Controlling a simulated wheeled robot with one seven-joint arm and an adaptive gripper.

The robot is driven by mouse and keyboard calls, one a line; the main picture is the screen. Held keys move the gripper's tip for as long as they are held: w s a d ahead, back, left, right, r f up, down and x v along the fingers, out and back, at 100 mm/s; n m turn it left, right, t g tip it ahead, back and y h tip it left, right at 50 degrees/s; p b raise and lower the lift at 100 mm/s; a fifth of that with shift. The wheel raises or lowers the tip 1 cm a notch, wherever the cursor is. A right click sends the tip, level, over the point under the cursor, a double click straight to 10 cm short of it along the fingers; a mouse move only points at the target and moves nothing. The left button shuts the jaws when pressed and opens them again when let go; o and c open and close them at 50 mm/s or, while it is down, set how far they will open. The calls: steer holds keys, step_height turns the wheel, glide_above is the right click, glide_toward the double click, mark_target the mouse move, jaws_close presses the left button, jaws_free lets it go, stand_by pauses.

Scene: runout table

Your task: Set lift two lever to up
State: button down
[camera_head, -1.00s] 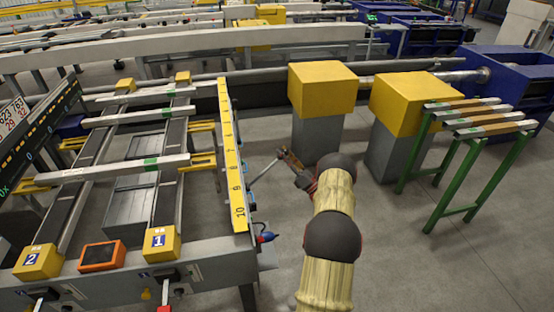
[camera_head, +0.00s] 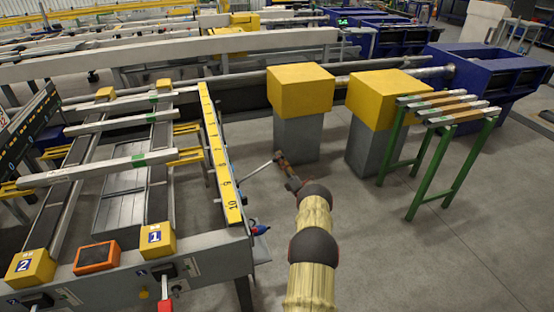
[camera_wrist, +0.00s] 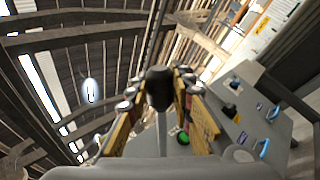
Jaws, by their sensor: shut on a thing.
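My gripper (camera_head: 280,159) is beyond the right edge of the runout table, low beside the grey-and-yellow posts. In the wrist view my gripper (camera_wrist: 160,82) is shut on a black knob (camera_wrist: 159,92) with a pale rod (camera_wrist: 161,130) below it. In the head view a thin grey rod (camera_head: 261,168) runs from my fingers down-left towards the table's side; its lower end is hard to see. No label on it is readable, so I cannot tell whether it is the lift two lever. Red-ended handles (camera_head: 165,306) hang at the table's front.
The yellow numbered scale (camera_head: 220,165) edges the table near my arm. Two yellow-topped posts (camera_head: 300,90) (camera_head: 385,95) and a green stand (camera_head: 465,165) stand to the right. Blocks marked 2 (camera_head: 31,268) and 1 (camera_head: 158,241) flank an orange box (camera_head: 97,257). Open floor lies right.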

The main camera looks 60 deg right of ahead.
steer(key=shift+s+f, duration=0.1)
steer(key=shift+f, duration=0.05)
steer(key=c, duration=1.6)
jaws_free()
steer(key=shift+o, duration=0.2)
steer(key=v, duration=1.1)
steer(key=shift+s+f, duration=0.25)
steer(key=shift+s, duration=0.05)
